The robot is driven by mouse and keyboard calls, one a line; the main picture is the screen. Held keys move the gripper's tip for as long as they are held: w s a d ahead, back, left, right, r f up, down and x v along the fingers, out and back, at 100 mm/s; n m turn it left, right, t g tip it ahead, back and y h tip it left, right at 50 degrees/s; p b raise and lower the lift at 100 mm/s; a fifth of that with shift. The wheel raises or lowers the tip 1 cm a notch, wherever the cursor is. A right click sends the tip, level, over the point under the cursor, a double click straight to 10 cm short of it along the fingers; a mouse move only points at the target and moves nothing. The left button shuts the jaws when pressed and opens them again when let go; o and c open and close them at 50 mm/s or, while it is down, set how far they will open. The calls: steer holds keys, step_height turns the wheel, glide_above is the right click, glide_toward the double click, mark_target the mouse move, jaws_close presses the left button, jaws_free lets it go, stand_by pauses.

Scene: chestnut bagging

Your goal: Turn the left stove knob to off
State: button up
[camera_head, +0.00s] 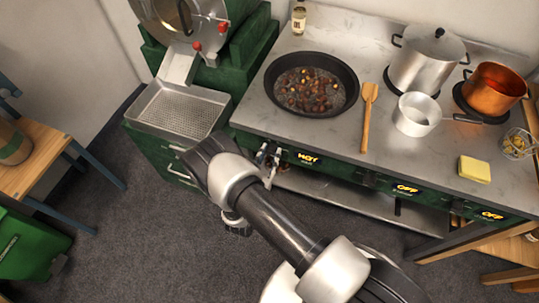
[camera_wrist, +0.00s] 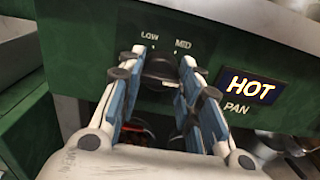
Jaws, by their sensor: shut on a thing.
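The left stove knob (camera_wrist: 161,66) is a dark round knob on the green front panel, with LOW and MID marks above it in the wrist view. My gripper (camera_wrist: 160,72) is shut on the knob, one finger on each side. In the head view my gripper (camera_head: 268,158) is at the left end of the stove front, and the knob is hidden there. The display (camera_wrist: 250,88) right of the knob reads HOT above the word PAN. The same display (camera_head: 308,158) reads HOT in the head view.
A pan of chestnuts (camera_head: 354,87) stands on the stove top (camera_head: 252,112). A wooden spoon (camera_head: 366,120), pots and a yellow sponge (camera_head: 474,169) are to its right. Two displays further right read OFF (camera_head: 407,189). A perforated metal tray (camera_head: 150,107) is on the left.

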steer(key=shift+n+b, duration=2)
steer(key=shift+n, duration=15.9)
steer(key=o, duration=1.1)
